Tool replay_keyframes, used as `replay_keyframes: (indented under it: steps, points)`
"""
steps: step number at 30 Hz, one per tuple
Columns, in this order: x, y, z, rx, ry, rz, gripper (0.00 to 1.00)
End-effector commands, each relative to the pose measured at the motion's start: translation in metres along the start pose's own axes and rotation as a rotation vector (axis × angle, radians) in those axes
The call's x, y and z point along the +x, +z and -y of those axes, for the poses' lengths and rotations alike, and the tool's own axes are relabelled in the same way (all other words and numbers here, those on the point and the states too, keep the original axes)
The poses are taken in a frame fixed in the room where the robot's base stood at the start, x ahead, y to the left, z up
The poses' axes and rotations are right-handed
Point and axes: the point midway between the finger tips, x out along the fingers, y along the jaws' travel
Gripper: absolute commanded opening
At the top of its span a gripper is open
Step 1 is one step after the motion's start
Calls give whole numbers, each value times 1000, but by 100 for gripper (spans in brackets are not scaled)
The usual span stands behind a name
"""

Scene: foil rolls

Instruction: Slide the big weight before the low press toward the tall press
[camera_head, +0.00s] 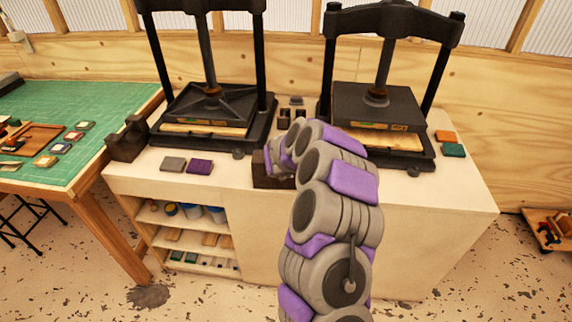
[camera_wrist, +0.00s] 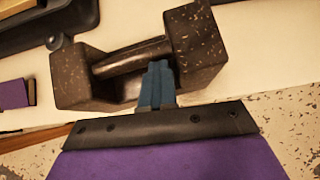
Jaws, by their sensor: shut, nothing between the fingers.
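A big dark speckled weight (camera_wrist: 200,45), two block ends joined by a round handle, lies on the bench. In the head view this weight (camera_head: 264,180) is at the bench's front edge, before the gap between the presses and partly hidden by my arm. My gripper (camera_wrist: 160,66) is shut and empty, its blue fingertips at the near side of the handle, between the blocks. I cannot tell whether they touch it. The left press (camera_head: 208,105) has its plate low; the right press (camera_head: 375,105) has its plate slightly raised on a wooden board.
Another dark weight (camera_head: 127,138) stands at the bench's left end. Smaller dark weights (camera_head: 291,114) sit between the presses. A grey block (camera_head: 174,164) and a purple block (camera_head: 200,167) lie left of the big weight. The bench top (camera_head: 440,195) is clear at the front right.

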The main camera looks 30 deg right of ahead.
Motion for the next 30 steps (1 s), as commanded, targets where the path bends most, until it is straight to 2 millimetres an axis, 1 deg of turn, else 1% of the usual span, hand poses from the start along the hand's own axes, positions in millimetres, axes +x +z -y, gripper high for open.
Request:
replay_keyframes:
  steps: [3, 6, 12, 30]
  points:
    - [5, 12, -4, -4, 4, 0, 0]
    - [12, 20, -3, -2, 3, 3, 0]
    - [23, 28, 0, -4, 3, 5, 0]
    - [25, 25, 5, -2, 1, 6, 0]
